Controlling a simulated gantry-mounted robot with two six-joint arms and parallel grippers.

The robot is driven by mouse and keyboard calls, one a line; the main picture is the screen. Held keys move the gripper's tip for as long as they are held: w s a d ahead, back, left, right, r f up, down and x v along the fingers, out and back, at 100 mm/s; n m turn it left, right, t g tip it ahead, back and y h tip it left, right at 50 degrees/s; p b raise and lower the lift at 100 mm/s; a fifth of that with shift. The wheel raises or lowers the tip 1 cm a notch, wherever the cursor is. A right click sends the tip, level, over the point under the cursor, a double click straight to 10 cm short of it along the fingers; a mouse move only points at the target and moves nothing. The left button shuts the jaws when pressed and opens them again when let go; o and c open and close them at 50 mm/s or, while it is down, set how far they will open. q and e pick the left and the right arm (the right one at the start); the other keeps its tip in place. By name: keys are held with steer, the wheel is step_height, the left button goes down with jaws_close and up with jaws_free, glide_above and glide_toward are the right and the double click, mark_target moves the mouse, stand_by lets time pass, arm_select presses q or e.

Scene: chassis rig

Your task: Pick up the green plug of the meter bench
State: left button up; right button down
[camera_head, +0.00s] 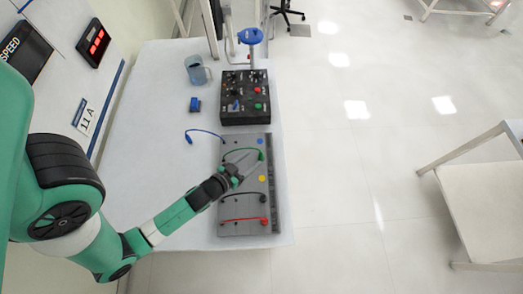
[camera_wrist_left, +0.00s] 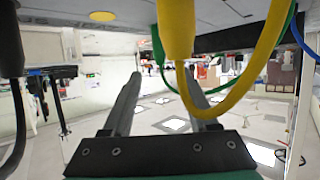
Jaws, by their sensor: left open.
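The grey meter bench (camera_head: 230,183) lies on the table. The green plug (camera_head: 261,155) is at its upper right, with a green cable (camera_head: 238,150) arching left from it. My left gripper (camera_head: 247,163) is over the bench, open and empty, with its fingers just left of and below the green plug. In the left wrist view, the open fingers (camera_wrist_left: 160,92) are beneath a large yellow plug (camera_wrist_left: 176,28) and its yellow cable. The green cable (camera_wrist_left: 159,52) hangs behind them; I cannot tell its plug clearly there. My right gripper is not in view.
Black (camera_head: 243,195) and red (camera_head: 243,219) cables lie on the bench's lower part. A loose blue plug (camera_head: 189,139) lies left of the bench. The table's left side is mostly clear.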

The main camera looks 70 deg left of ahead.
mark_target(260, 153)
arm_select(q)
steer(key=x, duration=0.6)
steer(key=shift+w+a, duration=0.15)
steer(key=shift+w, duration=0.1)
steer(key=shift+s, duration=0.1)
jaws_close()
